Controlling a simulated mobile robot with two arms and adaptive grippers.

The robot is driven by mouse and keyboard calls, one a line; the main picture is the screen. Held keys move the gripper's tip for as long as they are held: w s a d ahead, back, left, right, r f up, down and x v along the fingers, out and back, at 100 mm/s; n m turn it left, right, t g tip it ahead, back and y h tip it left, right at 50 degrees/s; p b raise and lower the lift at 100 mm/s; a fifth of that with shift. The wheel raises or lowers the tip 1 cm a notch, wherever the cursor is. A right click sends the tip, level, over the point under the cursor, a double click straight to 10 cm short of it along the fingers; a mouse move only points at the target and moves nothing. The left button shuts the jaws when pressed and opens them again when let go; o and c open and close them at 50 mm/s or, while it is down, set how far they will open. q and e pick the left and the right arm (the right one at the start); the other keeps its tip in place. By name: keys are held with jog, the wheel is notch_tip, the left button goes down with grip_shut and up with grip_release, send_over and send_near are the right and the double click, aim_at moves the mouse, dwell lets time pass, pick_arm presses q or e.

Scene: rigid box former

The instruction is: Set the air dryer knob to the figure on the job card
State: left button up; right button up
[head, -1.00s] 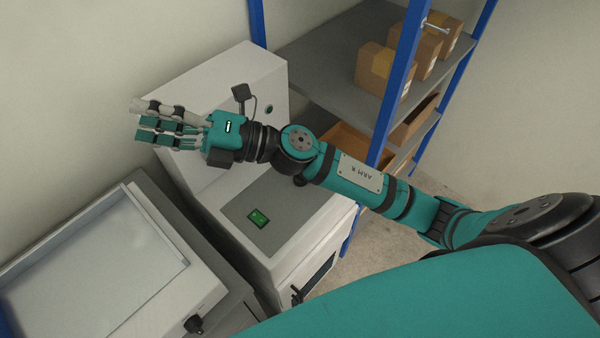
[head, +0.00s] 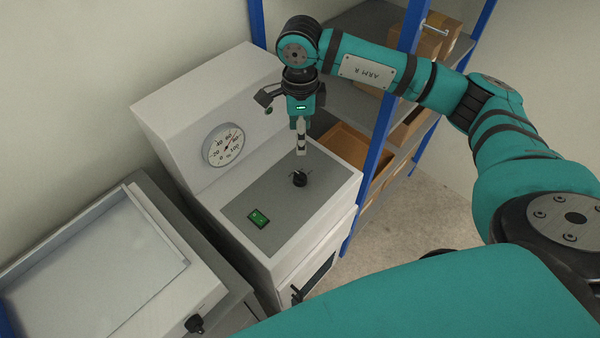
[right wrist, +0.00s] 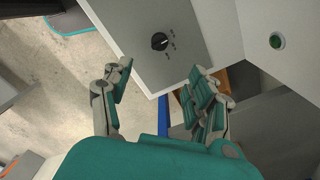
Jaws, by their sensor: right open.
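The air dryer is a white cabinet (head: 190,92) with a grey top panel. On the panel is a small black knob (head: 299,179); it also shows in the right wrist view (right wrist: 159,41) with small marks around it, too small to read. My right gripper (head: 301,148) points down above the panel, just behind the knob and apart from it. In the right wrist view the fingers (right wrist: 162,76) are spread with nothing between them, and the knob lies beyond them. No job card is recognisable. My left gripper is out of view.
A round dial gauge (head: 226,145) is on the cabinet's sloped face. A green switch (head: 258,217) sits on the panel left of the knob. Blue-post shelving (head: 385,110) with cardboard boxes stands at right. A tray-topped unit (head: 100,265) stands at left.

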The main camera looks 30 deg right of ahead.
aim_at(300, 174)
notch_tip(300, 174, down, 16)
jog(key=p, duration=0.2)
jog(key=shift+r+p, duration=0.2)
jog(key=shift+p, duration=0.15)
jog(key=c, duration=1.2)
jog(key=shift+o, duration=0.2)
